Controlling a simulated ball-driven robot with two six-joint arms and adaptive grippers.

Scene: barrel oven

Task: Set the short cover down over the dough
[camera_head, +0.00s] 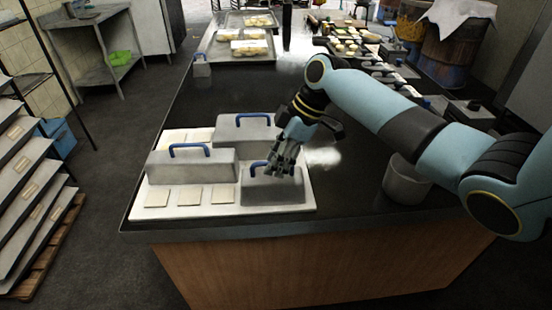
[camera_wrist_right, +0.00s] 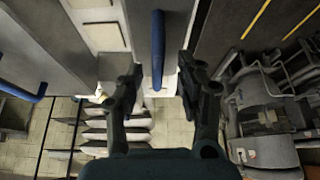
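The short grey cover (camera_head: 275,192) with a blue handle sits at the front right of a white board (camera_head: 308,207), level and apparently resting on it. Whatever dough is under it is hidden. My right gripper (camera_head: 284,164) is over this cover, fingers pointing down at its handle. In the right wrist view the gripper (camera_wrist_right: 160,78) has its fingers spread, with the blue handle (camera_wrist_right: 158,45) between them and a gap on each side. Flat pale dough squares (camera_head: 190,195) lie along the board's front edge. My left gripper is not in view.
Two longer grey covers with blue handles stand on the board, one at left (camera_head: 190,167) and one behind (camera_head: 243,133). A grey pot (camera_head: 406,182) stands to the right on the dark counter (camera_head: 345,205). Trays of dough (camera_head: 245,45) lie at the back.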

